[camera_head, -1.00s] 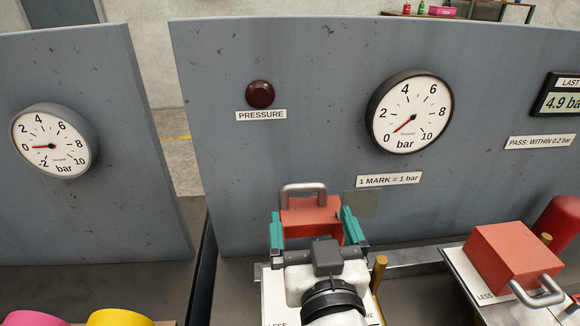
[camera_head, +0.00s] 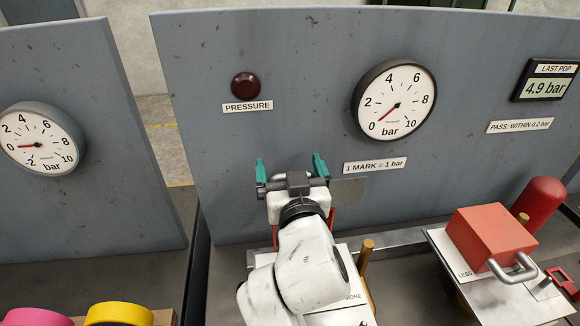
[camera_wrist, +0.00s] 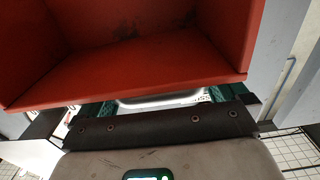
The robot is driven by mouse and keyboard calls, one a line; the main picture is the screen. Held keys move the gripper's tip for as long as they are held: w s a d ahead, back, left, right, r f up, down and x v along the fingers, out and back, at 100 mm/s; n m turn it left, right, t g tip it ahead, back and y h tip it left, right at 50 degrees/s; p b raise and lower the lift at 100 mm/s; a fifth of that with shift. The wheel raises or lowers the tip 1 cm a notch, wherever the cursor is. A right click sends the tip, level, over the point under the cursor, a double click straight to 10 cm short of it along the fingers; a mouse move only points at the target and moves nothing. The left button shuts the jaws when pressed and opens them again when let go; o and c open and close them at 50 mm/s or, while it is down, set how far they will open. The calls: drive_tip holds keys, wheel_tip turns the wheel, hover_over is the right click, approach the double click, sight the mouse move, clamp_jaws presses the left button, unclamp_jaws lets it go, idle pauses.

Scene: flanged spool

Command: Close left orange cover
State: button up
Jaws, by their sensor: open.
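The left orange cover (camera_wrist: 130,55) stands raised and shows its hollow underside in the wrist view. In the head view only slivers of its red-orange edge (camera_head: 332,220) show beside my arm. Its pale metal handle (camera_wrist: 160,99) shows between my teal fingers in the wrist view. My gripper (camera_head: 291,168) is open, its fingers spread to either side near the handle. I cannot tell whether they touch it. The plate under the cover is mostly hidden by my white arm.
A second orange cover (camera_head: 490,237) with a metal handle sits down on the right, beside a red cylinder (camera_head: 540,203). A brass post (camera_head: 364,262) stands just right of my arm. The grey gauge panel (camera_head: 230,190) rises close behind my gripper.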

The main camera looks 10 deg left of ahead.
drive_tip(key=c, duration=1.1)
drive_tip(key=shift+f, duration=0.1)
drive_tip(key=shift+b, duration=0.45)
